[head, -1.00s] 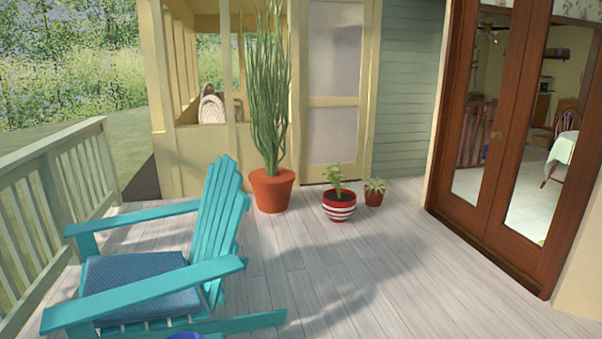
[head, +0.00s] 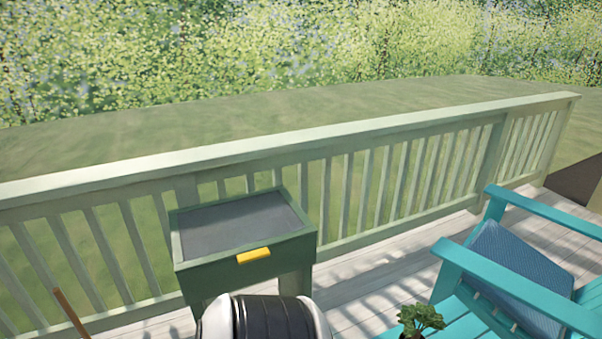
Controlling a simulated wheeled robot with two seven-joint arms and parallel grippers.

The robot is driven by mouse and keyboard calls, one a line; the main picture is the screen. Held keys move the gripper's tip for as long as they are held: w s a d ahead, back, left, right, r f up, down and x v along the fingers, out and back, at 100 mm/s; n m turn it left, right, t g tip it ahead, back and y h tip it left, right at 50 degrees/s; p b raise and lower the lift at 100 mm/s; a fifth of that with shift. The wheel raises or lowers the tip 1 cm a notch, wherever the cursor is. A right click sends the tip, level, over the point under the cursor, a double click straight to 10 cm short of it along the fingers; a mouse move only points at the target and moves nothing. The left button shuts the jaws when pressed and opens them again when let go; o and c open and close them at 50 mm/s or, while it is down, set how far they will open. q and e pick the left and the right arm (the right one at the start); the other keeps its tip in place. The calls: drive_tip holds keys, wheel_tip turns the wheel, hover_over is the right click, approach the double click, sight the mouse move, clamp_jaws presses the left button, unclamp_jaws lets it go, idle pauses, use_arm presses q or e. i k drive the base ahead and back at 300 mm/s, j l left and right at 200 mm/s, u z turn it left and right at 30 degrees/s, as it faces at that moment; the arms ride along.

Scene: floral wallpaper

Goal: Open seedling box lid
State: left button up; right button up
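A green box on legs, the seedling box (head: 185,265), stands on the deck against the railing, left of the middle of the head view. Its lid (head: 240,225) has a dark grey panel in a green frame and lies shut. A yellow handle (head: 254,255) sits on the front edge, facing me. Neither of my grippers shows in the head view. The inside of the box is hidden under the lid.
A turquoise chair (head: 478,270) with a blue cushion (head: 520,262) stands to the right. A small leafy plant (head: 420,316) shows at the bottom edge. A rounded black-and-white object, unclear what, partly covers the box's front below. A brown stick (head: 70,312) leans at lower left.

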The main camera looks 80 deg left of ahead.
sight(258, 250)
drive_tip(key=k+l+u, duration=0.1)
drive_tip(key=u, duration=2.8)
